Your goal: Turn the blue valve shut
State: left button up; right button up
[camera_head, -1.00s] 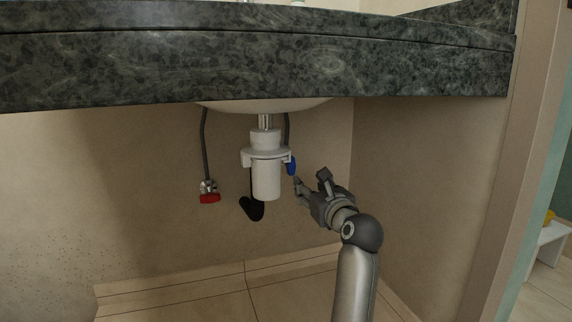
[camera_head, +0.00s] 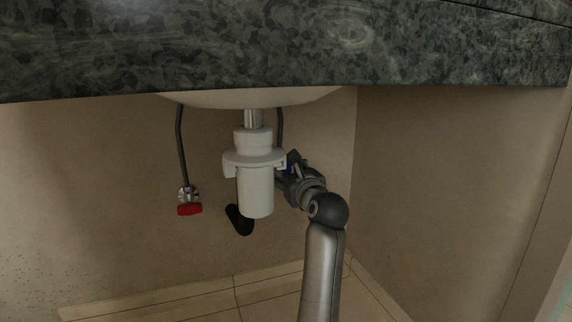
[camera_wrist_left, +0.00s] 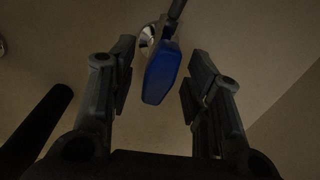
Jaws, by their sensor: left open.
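The blue valve (camera_wrist_left: 161,74) has a long flat blue handle on a metal fitting at the wall, with a dark hose rising from it. In the left wrist view the handle lies between the two fingers of my left gripper (camera_wrist_left: 162,55), with a gap on both sides. The fingers are open. In the head view my left gripper (camera_head: 288,170) is under the sink, just right of the white drain trap. It hides most of the valve, and only a small blue patch (camera_head: 290,167) shows. My right gripper is in neither view.
The white drain trap (camera_head: 256,188) hangs close to the left of my gripper. A red valve (camera_head: 189,209) is farther left on the wall, with a black pipe (camera_head: 239,219) between. The dark stone counter (camera_head: 300,50) and sink basin (camera_head: 230,98) are overhead.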

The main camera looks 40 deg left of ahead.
pick_arm(q)
jog(key=shift+w+a, duration=0.15)
jog(key=shift+a, duration=0.15)
jog(key=shift+r, duration=0.1)
